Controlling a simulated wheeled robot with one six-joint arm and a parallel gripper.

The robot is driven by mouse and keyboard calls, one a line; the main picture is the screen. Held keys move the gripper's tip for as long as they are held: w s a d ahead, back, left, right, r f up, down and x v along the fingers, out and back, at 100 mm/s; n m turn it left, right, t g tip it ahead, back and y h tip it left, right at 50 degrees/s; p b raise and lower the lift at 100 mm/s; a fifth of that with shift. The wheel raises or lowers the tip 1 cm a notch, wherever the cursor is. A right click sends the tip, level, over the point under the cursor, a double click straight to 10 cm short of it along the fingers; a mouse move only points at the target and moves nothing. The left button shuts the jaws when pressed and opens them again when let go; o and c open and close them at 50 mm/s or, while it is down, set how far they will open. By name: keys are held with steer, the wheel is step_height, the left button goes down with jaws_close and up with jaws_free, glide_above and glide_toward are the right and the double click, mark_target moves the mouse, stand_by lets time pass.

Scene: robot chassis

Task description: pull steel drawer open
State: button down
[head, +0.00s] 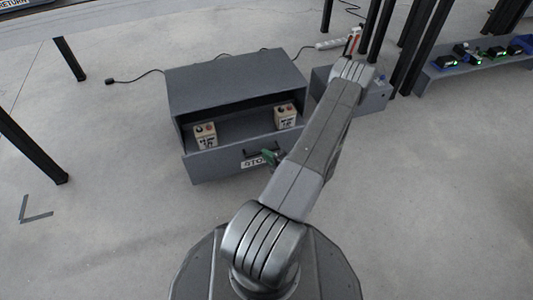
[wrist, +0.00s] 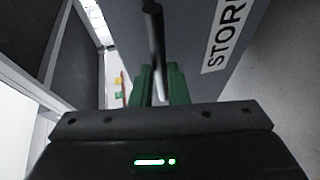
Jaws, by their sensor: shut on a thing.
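The grey steel drawer (head: 212,166) stands partly out of its grey cabinet (head: 235,82) in the head view, with a gap showing behind its front. My gripper (head: 270,157) is at the drawer's front, its green fingers shut on the dark bar handle (wrist: 154,35). In the wrist view the gripper (wrist: 161,84) has its fingers on both sides of the handle. The drawer front also fills the upper middle there (wrist: 188,55), with a white label (wrist: 222,35) reading "STOR". My arm hides the right end of the drawer front in the head view.
Two small cream boxes (head: 205,135) (head: 286,116) sit inside the drawer. A grey unit (head: 372,98) stands right of the cabinet. Black posts (head: 32,145) rise at left and upper right. A bench (head: 475,64) holds devices. The floor left of the drawer is clear.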

steer(key=s, duration=0.2)
steer(key=s+d, duration=0.1)
steer(key=shift+f, duration=0.3)
steer(key=c, duration=1.4)
jaws_free()
steer(key=shift+w, duration=0.15)
steer(key=shift+r, duration=0.1)
steer(key=p+v, duration=0.4)
steer(key=v, duration=0.9)
steer(key=shift+s+d, duration=0.2)
steer(key=shift+s, duration=0.1)
